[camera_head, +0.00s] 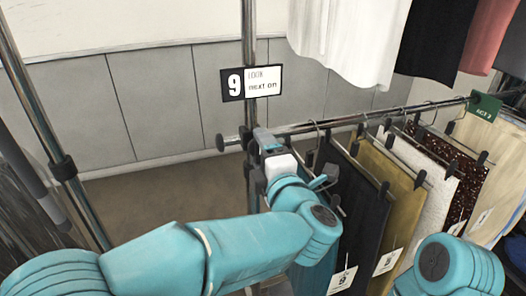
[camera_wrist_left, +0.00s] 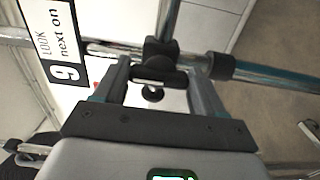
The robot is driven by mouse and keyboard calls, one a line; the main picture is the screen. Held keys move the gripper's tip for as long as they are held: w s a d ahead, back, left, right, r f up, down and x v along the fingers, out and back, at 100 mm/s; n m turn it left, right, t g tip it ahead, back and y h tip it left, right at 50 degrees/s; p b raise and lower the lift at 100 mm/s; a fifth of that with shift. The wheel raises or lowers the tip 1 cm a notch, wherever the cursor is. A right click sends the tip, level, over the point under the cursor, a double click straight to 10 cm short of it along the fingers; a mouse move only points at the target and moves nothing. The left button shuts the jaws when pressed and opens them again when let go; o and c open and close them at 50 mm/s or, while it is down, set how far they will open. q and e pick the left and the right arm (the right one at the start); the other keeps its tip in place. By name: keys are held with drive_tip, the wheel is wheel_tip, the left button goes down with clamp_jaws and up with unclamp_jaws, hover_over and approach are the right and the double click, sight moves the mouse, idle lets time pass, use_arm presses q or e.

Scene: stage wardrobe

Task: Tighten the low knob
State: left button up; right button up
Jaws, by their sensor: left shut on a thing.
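My left gripper (camera_head: 264,140) is up at the chrome upright post (camera_head: 249,50), where the rail meets it. In the left wrist view its two grey fingers (camera_wrist_left: 160,78) stand on either side of a black knob (camera_wrist_left: 157,77) on a dark clamp (camera_wrist_left: 160,52), and they are shut on it. In the head view the gripper and wrist cover the knob. My right arm (camera_head: 450,266) shows at the lower right; its gripper is out of view.
A sign with 9 (camera_head: 252,83) hangs on the post just above. The rail (camera_head: 370,116) runs right with several hanging garments, including a dark one (camera_head: 350,215) close beside my left wrist. Another post (camera_head: 55,140) stands at the left. Floor between the posts is clear.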

use_arm(q)
drive_tip(key=o, duration=1)
drive_tip(key=shift+o, duration=0.2)
